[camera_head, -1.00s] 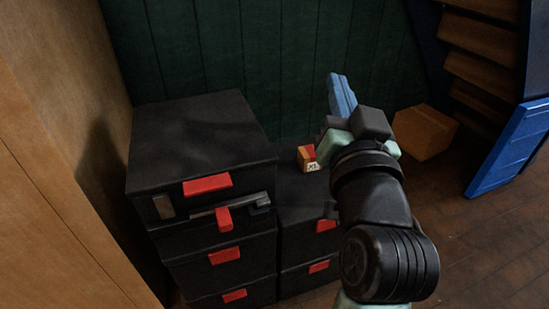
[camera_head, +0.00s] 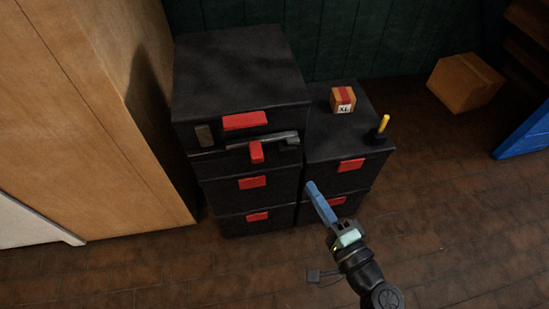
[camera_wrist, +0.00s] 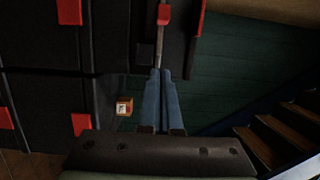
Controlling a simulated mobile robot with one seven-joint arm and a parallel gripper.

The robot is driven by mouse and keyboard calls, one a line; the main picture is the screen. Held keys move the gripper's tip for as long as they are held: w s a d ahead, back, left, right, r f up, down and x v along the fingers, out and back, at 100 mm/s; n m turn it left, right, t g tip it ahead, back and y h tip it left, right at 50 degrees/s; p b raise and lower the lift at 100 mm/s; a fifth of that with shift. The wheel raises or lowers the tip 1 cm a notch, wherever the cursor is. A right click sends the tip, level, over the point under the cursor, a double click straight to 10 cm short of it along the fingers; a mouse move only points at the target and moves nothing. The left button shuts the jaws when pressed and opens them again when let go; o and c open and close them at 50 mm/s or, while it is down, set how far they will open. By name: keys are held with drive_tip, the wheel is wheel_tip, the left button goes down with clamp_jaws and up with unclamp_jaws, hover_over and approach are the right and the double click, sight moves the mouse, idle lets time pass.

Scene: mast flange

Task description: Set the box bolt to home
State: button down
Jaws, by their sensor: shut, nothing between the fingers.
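The box bolt is a grey rod (camera_head: 275,139) lying across the front of the upper black box (camera_head: 240,75), with a red handle (camera_head: 257,152) hanging down from it. A dark bracket sits at the rod's right end. In the wrist view the scene is turned: the red handle (camera_wrist: 164,14) and rod (camera_wrist: 159,45) appear at the top, beyond my fingertips. My gripper (camera_head: 312,187) has blue fingers, shut and empty. In the head view it shows below and to the right of the handle, apart from it. The gripper also shows in the wrist view (camera_wrist: 161,75).
A lower black stack (camera_head: 348,133) stands to the right, carrying a small XL carton (camera_head: 343,99) and a yellow upright handle (camera_head: 384,123). A wooden cabinet (camera_head: 110,100) stands left. A cardboard box (camera_head: 465,82) lies back right. Floor in front is clear.

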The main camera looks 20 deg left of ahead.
drive_tip(key=w+a+b, duration=0.1)
drive_tip(key=w+a, duration=0.3)
drive_tip(key=a, duration=0.6)
drive_tip(key=shift+w+a, duration=0.2)
drive_tip(key=shift+a, duration=0.2)
drive_tip(key=s+a, duration=0.1)
drive_tip(key=a, duration=0.1)
drive_tip(key=s+a, duration=0.1)
drive_tip(key=a, duration=0.1)
drive_tip(key=shift+s, duration=0.3)
drive_tip(key=shift+d, duration=0.1)
